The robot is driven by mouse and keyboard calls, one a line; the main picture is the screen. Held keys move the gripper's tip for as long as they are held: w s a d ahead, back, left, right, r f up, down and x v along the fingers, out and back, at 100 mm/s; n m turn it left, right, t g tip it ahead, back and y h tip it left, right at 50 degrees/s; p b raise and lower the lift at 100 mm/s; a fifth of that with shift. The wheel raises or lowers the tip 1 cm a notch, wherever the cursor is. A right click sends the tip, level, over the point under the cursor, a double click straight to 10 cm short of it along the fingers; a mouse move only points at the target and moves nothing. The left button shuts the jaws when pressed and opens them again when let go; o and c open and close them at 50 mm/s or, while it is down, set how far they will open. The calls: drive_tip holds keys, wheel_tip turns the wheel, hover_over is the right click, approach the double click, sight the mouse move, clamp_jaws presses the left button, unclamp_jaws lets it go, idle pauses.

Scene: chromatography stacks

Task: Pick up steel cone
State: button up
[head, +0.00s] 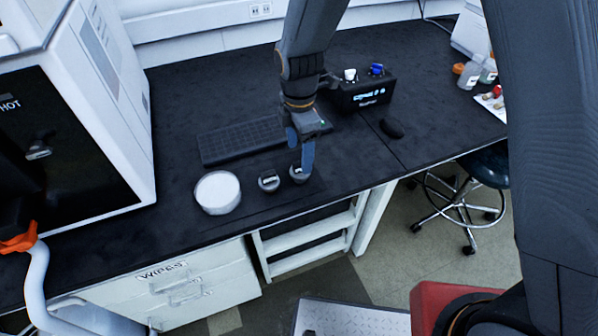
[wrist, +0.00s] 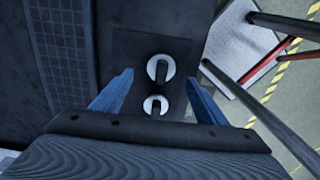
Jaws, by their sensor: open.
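Two small dark round pieces with pale ring-shaped tops stand on a dark mat on the bench. In the head view the left piece (head: 268,181) is clear, and the right piece (head: 298,174) is partly hidden by my gripper (head: 302,150). In the wrist view the far piece (wrist: 160,68) sits just ahead of the two blue fingers, and the near piece (wrist: 156,105) lies between them in the picture. I cannot tell which piece is the steel cone. My gripper (wrist: 159,78) is open, pointing down, with nothing held.
A white round tub (head: 218,193) stands left of the pieces. A black keyboard (head: 240,139) lies behind them. A black box with a display (head: 365,95) and a mouse (head: 391,128) are to the right. A large white instrument (head: 100,90) fills the left. The bench's front edge is close.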

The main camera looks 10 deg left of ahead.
sight(300, 163)
drive_tip(key=shift+s+d+f+p, duration=0.1)
drive_tip(key=shift+f+p, duration=0.45)
drive_tip(key=shift+f, duration=0.75)
drive_tip(key=shift+s+f+p, duration=0.1)
drive_tip(key=shift+f+p, duration=0.45)
drive_tip(key=shift+f, duration=0.75)
drive_tip(key=c, duration=1.3)
